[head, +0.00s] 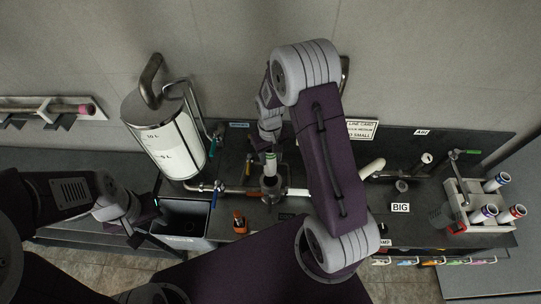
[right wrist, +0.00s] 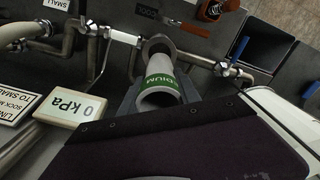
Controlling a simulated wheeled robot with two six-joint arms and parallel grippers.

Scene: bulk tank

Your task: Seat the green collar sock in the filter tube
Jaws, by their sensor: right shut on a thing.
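The green collar sock, a white tube with a green band marked MEDIUM (right wrist: 158,85), is in my right gripper (right wrist: 157,97). In the head view the sock (head: 270,163) stands nearly upright below my right gripper (head: 269,139), over the filter tube (head: 271,187). In the right wrist view the sock's far end is at the grey round mouth of the filter tube (right wrist: 157,44); I cannot tell how deep it is. My left gripper (head: 144,221) looks open and empty beside the dark sink.
A steel tank (head: 168,139) stands at left. A rack (head: 477,208) at right holds several white socks with coloured collars. A BIG label (head: 400,208) lies on the bench. The right wrist view shows a 0 kPa gauge (right wrist: 74,107) and a blue-handled valve (right wrist: 238,49). An orange-marked bottle (head: 239,222) stands near the sink.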

